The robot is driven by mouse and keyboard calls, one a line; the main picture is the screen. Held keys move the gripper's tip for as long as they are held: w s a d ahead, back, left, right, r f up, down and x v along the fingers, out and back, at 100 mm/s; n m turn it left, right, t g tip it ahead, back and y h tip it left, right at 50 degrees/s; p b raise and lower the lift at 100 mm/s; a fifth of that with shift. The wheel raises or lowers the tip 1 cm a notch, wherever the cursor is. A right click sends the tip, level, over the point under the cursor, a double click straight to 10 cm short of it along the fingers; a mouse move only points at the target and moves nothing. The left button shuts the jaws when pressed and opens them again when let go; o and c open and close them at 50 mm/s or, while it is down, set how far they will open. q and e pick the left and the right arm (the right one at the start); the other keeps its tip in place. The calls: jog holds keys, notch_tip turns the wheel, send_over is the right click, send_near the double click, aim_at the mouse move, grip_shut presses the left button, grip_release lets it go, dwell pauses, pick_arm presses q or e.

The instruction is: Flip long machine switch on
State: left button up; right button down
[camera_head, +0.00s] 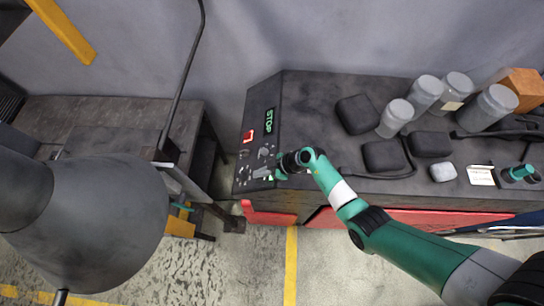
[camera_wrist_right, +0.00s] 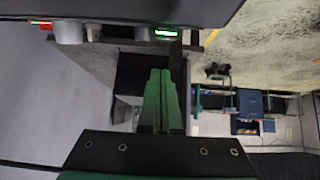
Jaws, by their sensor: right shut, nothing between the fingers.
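The machine's dark control panel (camera_head: 259,135) is left of center in the head view. It has a green lit STOP display (camera_head: 269,121), a red switch (camera_head: 248,136) and several grey knobs (camera_head: 265,152). A pale, elongated piece that looks like the long switch (camera_head: 262,172) sits at the panel's lower right. My right gripper (camera_head: 273,176) is right beside it; I cannot tell whether they touch. In the right wrist view its green fingers (camera_wrist_right: 160,100) are together and empty. The fingertips partly hide the panel's lower right corner. My left gripper is not visible.
Grey jars (camera_head: 395,117), dark blocks (camera_head: 382,156) and an orange-brown box (camera_head: 524,88) stand on the bench to the right.

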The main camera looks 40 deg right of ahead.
jog(key=r, duration=0.1)
jog(key=r+p, duration=0.1)
jog(key=shift+w+a+r, duration=0.3)
jog(key=shift+w+r, duration=0.05)
jog(key=shift+r, duration=0.05)
jog(key=shift+s+d+b, duration=0.2)
jog(key=shift+d+b, duration=0.15)
jog(key=shift+b, duration=0.2)
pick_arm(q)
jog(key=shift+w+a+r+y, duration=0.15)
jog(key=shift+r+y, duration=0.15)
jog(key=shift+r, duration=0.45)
pick_arm(e)
jog(key=v, duration=0.8)
jog(key=shift+s+d, duration=0.15)
jog(key=shift+s, duration=0.25)
